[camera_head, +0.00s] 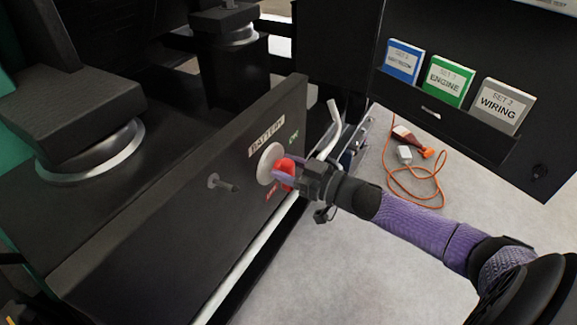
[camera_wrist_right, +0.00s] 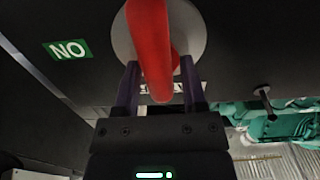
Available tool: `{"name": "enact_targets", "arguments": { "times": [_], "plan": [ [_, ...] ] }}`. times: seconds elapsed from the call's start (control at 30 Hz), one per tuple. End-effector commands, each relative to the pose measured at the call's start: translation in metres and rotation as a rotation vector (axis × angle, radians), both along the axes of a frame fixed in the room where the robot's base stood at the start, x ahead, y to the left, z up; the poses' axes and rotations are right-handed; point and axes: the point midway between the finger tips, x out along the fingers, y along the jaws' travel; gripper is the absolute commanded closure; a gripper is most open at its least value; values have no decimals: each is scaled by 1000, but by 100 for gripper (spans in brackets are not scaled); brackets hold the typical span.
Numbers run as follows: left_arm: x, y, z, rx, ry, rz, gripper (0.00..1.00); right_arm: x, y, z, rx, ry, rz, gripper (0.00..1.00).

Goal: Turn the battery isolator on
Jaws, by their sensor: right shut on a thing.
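The battery isolator is a pale round disc (camera_head: 268,160) with a red handle (camera_head: 286,178) on the side of a dark panel. A BATTERY label (camera_head: 267,137) is above it, a green ON label (camera_head: 294,137) is at its upper right and a red OFF label (camera_head: 271,194) is below. My right gripper (camera_head: 283,170) is shut on the red handle. In the right wrist view the red handle (camera_wrist_right: 152,45) passes between the two fingers in front of the disc (camera_wrist_right: 192,35); the green label (camera_wrist_right: 68,49) shows at left. Which label the handle points to is unclear. My left gripper is out of view.
A dark peg (camera_head: 222,184) sticks out of the panel left of the isolator. A bent pale lever (camera_head: 329,130) stands just behind my right gripper. An orange cord (camera_head: 441,178) lies on the floor. A rack holds blue, green and grey (camera_head: 499,103) binders.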

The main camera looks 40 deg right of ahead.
Motion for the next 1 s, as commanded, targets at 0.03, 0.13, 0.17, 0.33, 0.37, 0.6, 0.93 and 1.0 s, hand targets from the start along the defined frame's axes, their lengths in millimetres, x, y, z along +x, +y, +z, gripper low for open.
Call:
{"name": "enact_targets", "arguments": {
  "times": [0.03, 0.13, 0.17, 0.33, 0.37, 0.6, 0.93, 1.0],
  "plan": [
    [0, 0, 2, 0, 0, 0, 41, 0, 0, 1, -19, -6, -1, 100],
    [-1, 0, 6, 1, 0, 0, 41, 0, 1, 1, -79, -32, -1, 100],
    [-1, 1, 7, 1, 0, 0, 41, -1, 1, 1, -100, -40, -1, 100],
    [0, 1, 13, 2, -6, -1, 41, -1, 2, 1, -241, -99, -1, 100],
    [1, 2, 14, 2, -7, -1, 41, -1, 2, 1, -268, -109, -1, 100],
    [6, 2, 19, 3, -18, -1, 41, -2, 3, 0, -479, -197, -1, 100],
    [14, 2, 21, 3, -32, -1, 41, -2, 5, -3, -769, -317, -1, 100],
    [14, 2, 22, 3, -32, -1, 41, -3, 6, -4, -830, -342, -1, 100]
  ]
}}
